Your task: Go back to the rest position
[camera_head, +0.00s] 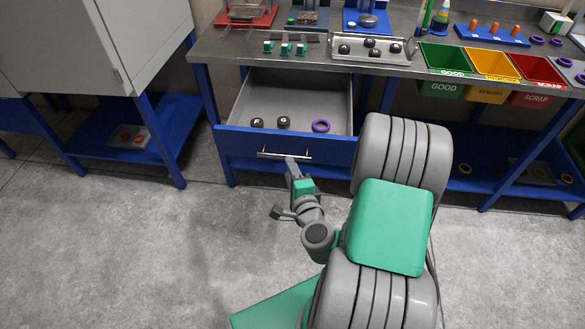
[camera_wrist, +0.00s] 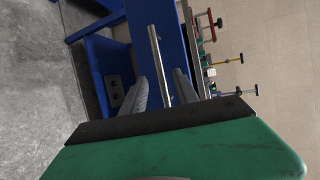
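My gripper (camera_head: 293,170) is at the front of the open drawer (camera_head: 240,143), by its metal handle (camera_head: 270,155). In the wrist view the two fingers of my gripper (camera_wrist: 160,80) stand apart on either side of the handle bar (camera_wrist: 154,50), with a gap showing on each side. The gripper looks open and holds nothing. The exact depth of the fingers around the bar is hard to tell. My arm reaches forward and low from the right of the head view.
In the drawer lie two black round pieces (camera_head: 283,122) and a purple ring (camera_head: 320,126). The workbench (camera_head: 225,45) above carries a metal tray (camera_head: 345,57) and green, yellow and red bins (camera_head: 492,65). A grey cabinet (camera_head: 80,40) stands left. The floor (camera_head: 130,250) at left is clear.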

